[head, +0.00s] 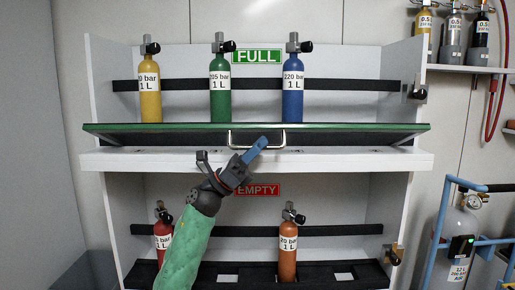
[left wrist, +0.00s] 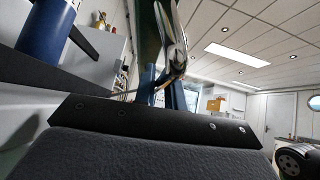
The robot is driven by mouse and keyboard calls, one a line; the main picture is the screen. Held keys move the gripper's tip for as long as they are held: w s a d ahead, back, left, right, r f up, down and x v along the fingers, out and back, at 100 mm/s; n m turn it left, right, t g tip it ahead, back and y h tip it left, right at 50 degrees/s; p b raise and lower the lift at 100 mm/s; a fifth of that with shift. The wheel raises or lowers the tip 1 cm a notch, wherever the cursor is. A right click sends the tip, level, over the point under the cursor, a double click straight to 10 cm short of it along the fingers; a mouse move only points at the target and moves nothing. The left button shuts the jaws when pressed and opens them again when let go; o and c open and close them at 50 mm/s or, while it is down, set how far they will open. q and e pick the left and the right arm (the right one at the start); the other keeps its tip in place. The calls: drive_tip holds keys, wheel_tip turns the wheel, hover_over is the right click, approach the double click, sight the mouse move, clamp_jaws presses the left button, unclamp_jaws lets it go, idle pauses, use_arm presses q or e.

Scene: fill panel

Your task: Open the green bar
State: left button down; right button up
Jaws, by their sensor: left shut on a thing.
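The green bar (head: 180,128) runs across the front of the upper shelf, below the FULL sign. A pale metal handle (head: 231,139) hangs at the middle of its front. In the left wrist view, the metal handle (left wrist: 176,58) shows close up beyond the dark gripper pad. The exact contact is partly hidden by the fingers. My right gripper is not in view.
Yellow (head: 150,93), green (head: 220,95) and blue (head: 293,95) cylinders stand upright on the upper shelf behind the bar. Red (head: 163,238) and orange (head: 288,255) cylinders stand on the lower EMPTY shelf. A blue cart frame (head: 436,235) with a cylinder stands at the right.

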use_arm(q)
wheel_tip(320, 180, down, 4)
drive_tip(key=shift+r+b, duration=0.15)
drive_tip(key=shift+b, duration=0.75)
drive_tip(key=c, duration=1.7)
unclamp_jaws()
drive_tip(key=shift+c, duration=0.2)
drive_tip(key=shift+a, duration=0.1)
drive_tip(key=v, duration=0.7)
drive_tip(key=shift+a+f+p, duration=0.25)
drive_tip(key=shift+f+p, duration=0.1)
